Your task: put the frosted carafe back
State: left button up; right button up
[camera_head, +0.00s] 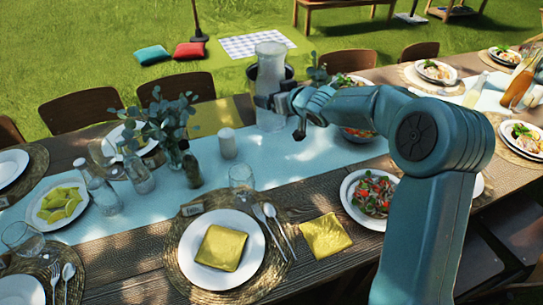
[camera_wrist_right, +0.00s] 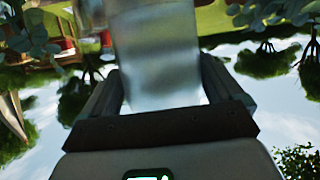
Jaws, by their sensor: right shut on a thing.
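In the right wrist view, the pale carafe (camera_wrist_right: 158,55) sits between the two fingers of the gripper (camera_wrist_right: 160,92). I cannot tell whether its base touches the table. My left gripper is not in view.
A white candle (camera_head: 228,143), a dark small bottle (camera_head: 191,168) and a eucalyptus vase (camera_head: 172,150) stand left of the carafe. A salad bowl (camera_head: 358,134) is partly behind my arm. The blue runner (camera_head: 285,165) has bare room in front of the carafe.

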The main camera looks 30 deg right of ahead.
aim_at(280, 120)
jog(key=f+b, duration=0.2)
jog(key=f, duration=0.2)
jog(key=f+b, duration=0.1)
jog(key=f, duration=0.3)
jog(key=shift+w+d+f+b, duration=0.15)
jog(key=shift+w+b, duration=0.05)
jog(key=shift+b, duration=0.2)
notch_tip(280, 120, down, 10)
jog(key=b, duration=0.1)
jog(key=shift+s, duration=0.15)
jog(key=o, duration=1.4)
jog(key=shift+f, duration=0.25)
pick_arm(q)
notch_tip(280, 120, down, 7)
jog(key=shift+b, duration=0.35)
pick_arm(e)
jog(key=shift+o, duration=0.2)
jog(key=v, duration=1.2)
jog(key=shift+r, duration=0.25)
